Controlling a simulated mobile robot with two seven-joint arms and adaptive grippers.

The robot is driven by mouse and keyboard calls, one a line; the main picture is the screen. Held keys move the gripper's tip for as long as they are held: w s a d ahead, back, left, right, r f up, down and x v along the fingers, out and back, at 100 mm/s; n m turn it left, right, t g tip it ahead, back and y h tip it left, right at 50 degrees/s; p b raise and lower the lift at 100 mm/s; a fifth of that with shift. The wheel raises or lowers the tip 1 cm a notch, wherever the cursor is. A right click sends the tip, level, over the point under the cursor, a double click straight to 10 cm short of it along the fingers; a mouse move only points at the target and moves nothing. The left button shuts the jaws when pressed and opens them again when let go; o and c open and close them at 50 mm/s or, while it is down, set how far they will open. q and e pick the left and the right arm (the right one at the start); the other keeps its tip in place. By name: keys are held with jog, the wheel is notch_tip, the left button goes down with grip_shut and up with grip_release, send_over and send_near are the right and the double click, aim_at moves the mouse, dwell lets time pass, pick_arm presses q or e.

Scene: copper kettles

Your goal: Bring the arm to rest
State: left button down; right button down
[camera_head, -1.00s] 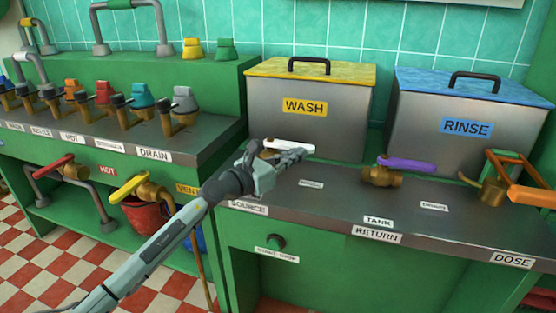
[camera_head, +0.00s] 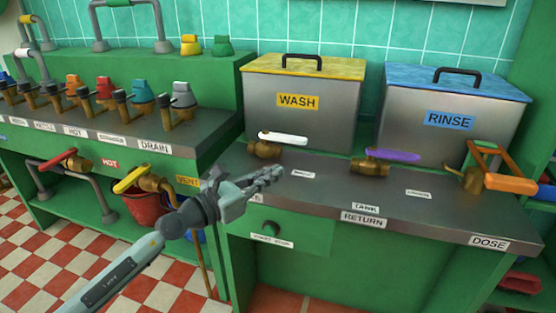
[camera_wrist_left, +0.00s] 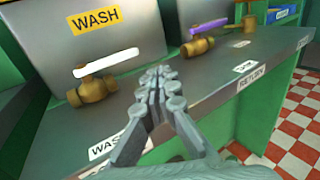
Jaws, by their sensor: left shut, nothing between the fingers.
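My left gripper (camera_head: 270,177) is shut and empty. In the head view it hangs at the front edge of the steel counter, in front of and below the white-handled valve (camera_head: 284,138). It also shows in the left wrist view (camera_wrist_left: 158,78), with its fingers together. The white-handled valve shows there too (camera_wrist_left: 106,64), to the left of the fingertips and apart from them. My left arm comes in from the lower left of the head view. My right gripper is not in view.
Behind the counter (camera_head: 320,205) stand the WASH bin (camera_head: 300,122) and RINSE bin (camera_head: 445,140). A purple-handled valve (camera_head: 385,158) and an orange-handled valve (camera_head: 500,182) stand to the right. A yellow-handled valve (camera_head: 135,178) and red bucket (camera_head: 140,208) are at left.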

pick_arm(q)
jog(key=shift+s+a, duration=0.15)
jog(key=shift+s, duration=0.25)
jog(key=a+f+n+t+y, duration=0.4)
jog(key=a+n, duration=0.3)
jog(key=n, duration=0.4)
jog(key=a+f+n+t+y, duration=0.25)
jog(key=a+n+y, duration=0.4)
jog(key=n, duration=0.55)
jog(key=s+a+f+n+g+y, duration=0.3)
jog(key=a+f+n+y, duration=0.2)
jog(key=a+f+n, duration=0.45)
jog(key=s+a+f+n+g+y, duration=0.1)
jog(key=s+a+f+n+g, duration=0.15)
jog(key=s+f, duration=0.45)
jog(key=s+a+f+n+g, duration=0.1)
jog(key=s+f+n+g, duration=0.35)
jog(key=f, duration=0.45)
jog(key=s+f+n+g+h, duration=0.1)
jog(key=s+f, duration=0.3)
jog(key=s, duration=0.4)
jog(key=s+d+f+n+g+h, duration=0.1)
jog(key=s+f+n+g, duration=0.2)
jog(key=s, duration=0.6)
notch_tip(320, 180, down, 2)
jog(key=shift+s+f+n+g, duration=0.25)
jog(key=shift+s+n+g, duration=0.1)
jog(key=shift+g, duration=0.4)
